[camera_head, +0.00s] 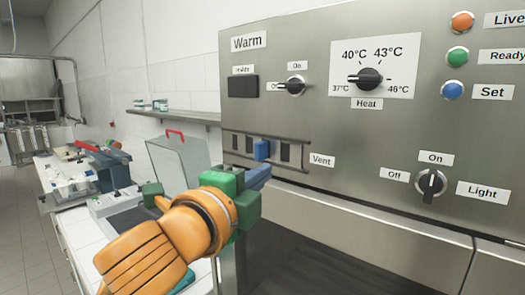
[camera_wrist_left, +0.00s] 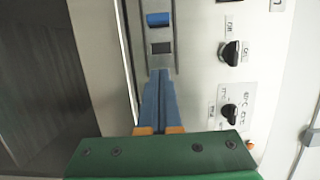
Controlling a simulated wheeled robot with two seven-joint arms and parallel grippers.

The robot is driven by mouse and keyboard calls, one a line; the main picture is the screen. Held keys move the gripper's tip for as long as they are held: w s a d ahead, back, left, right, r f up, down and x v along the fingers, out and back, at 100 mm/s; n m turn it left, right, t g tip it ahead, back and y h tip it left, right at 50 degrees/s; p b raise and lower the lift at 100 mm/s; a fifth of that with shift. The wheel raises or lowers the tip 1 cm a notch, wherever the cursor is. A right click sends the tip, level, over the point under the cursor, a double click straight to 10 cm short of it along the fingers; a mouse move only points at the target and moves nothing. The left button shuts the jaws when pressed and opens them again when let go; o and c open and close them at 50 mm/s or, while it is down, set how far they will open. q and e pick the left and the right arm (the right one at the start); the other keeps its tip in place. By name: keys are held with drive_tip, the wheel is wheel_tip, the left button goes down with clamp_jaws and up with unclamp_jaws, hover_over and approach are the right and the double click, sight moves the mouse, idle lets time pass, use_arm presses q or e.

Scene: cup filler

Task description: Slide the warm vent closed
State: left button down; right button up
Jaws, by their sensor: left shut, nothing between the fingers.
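The warm vent is a horizontal strip (camera_head: 303,155) with dark slots on the steel panel, beside a "Vent" label (camera_head: 321,160). Its blue slider knob (camera_head: 262,150) sits between slots, with one dark slot visible to its right and others to its left. My left gripper (camera_head: 264,171) has its blue fingers together, empty, just below the strip and knob in the head view. In the left wrist view the shut fingers (camera_wrist_left: 158,76) point along the strip. The blue knob (camera_wrist_left: 158,19) lies beyond their tips, apart from them, with a dark slot (camera_wrist_left: 161,47) between. My right gripper is not in view.
Above the vent are a switch (camera_head: 295,85) and the heat dial (camera_head: 369,78); the light knob (camera_head: 431,184) is lower right. A shelf (camera_head: 178,115) and a clear bin with a red handle (camera_head: 180,158) stand left. A dark surface (camera_head: 330,255) lies below the panel.

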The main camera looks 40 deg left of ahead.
sight(261, 151)
use_arm(q)
drive_tip(key=w+p, duration=0.1)
drive_tip(key=w, duration=0.1)
drive_tip(key=w+a+p, duration=0.1)
drive_tip(key=w, duration=0.2)
drive_tip(key=w+p, duration=0.2)
drive_tip(key=shift+w+a+r, duration=0.15)
drive_tip(key=shift+w+a, duration=0.1)
drive_tip(key=shift+w, duration=0.15)
drive_tip(key=a, duration=0.2)
drive_tip(key=shift+w+a+f, duration=0.2)
drive_tip(key=shift+w+a, duration=0.05)
drive_tip(key=shift+a, duration=0.45)
drive_tip(key=shift+s+a, duration=0.15)
drive_tip(key=shift+a, duration=0.15)
drive_tip(key=shift+d+r, duration=0.1)
